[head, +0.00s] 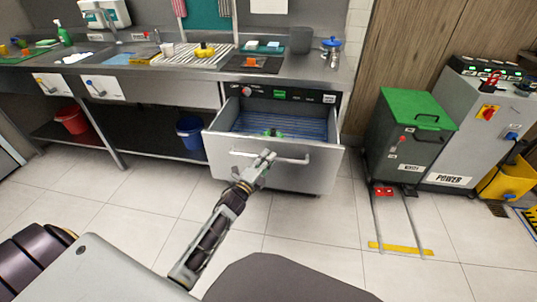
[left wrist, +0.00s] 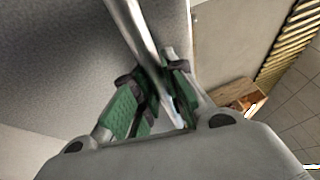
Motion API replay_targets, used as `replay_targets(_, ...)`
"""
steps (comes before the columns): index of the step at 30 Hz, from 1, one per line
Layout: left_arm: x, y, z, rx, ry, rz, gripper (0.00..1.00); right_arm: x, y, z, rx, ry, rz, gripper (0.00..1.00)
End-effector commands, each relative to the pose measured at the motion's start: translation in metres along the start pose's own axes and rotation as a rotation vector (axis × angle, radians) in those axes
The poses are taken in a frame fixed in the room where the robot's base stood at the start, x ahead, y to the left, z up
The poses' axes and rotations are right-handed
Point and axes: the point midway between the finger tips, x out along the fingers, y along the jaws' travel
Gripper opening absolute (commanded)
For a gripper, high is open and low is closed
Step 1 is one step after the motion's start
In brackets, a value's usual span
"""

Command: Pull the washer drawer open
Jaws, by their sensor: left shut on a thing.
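The washer drawer (head: 306,170) is a grey metal front below the counter, and it stands pulled out, with its blue-lined inside (head: 300,125) showing. My left gripper (head: 266,160) is at the left part of the bar handle (head: 300,158). In the left wrist view the green-padded fingers (left wrist: 160,92) are shut around the metal bar (left wrist: 136,32). My right gripper is in neither view.
A counter with a sink (head: 75,55), a striped drying rack (head: 190,56) and a grey container (head: 300,40) runs along the back. A green-lidded bin (head: 408,125) and a power cabinet (head: 465,120) stand at the right. The tiled floor before the drawer is clear.

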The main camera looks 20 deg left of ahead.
Motion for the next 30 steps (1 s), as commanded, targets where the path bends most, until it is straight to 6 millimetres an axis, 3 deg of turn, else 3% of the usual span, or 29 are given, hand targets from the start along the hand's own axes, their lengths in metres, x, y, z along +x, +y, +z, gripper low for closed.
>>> replay_targets(12, -0.0023, 0.0008, -0.0007, 0.001, 0.0, 0.002, 0.0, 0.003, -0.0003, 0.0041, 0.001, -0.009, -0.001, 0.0)
replay_targets(13, -0.0023, 0.0008, -0.0007, 0.001, 0.0, 0.002, 0.17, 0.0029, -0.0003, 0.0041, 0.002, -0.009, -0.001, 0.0)
replay_targets(17, -0.0022, 0.0006, -0.0007, 0.001, 0.0, 0.001, 0.34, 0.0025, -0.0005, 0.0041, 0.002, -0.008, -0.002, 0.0)
replay_targets(30, -0.0035, -0.0001, -0.0006, 0.0, 0.0, 0.0, 0.35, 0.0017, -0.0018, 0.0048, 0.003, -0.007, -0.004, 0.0)
